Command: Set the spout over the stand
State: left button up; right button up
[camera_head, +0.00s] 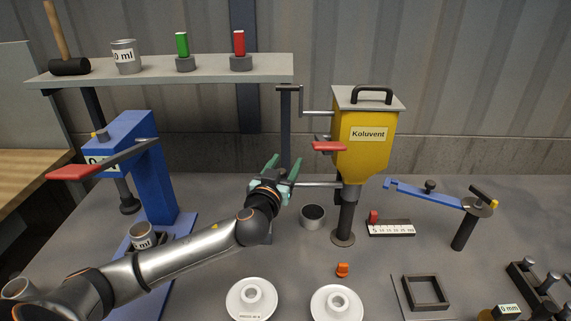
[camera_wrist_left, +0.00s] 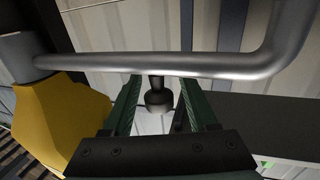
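The spout (camera_head: 320,185) is a grey pipe reaching left from the lower part of the yellow Koluvent hopper (camera_head: 366,150). In the left wrist view the pipe (camera_wrist_left: 180,64) crosses the picture and bends at the right. A dark knob (camera_wrist_left: 157,98) on the pipe shows between the fingers of my left gripper (camera_wrist_left: 158,100), with gaps on both sides. In the head view my left gripper (camera_head: 280,168) has its fingers apart and hides the far part of the spout. I cannot tell which thing is the stand. My right gripper is not in view.
A grey cup (camera_head: 313,216) stands below the spout, left of the hopper's post (camera_head: 345,220). Two white insulator discs (camera_head: 252,313) (camera_head: 325,308) and an orange piece (camera_head: 343,270) are in front. A blue press (camera_head: 165,185) stands left, a blue swing arm (camera_head: 430,195) right.

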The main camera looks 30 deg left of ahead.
pick_arm(q)
grip_shut()
dwell(1.2)
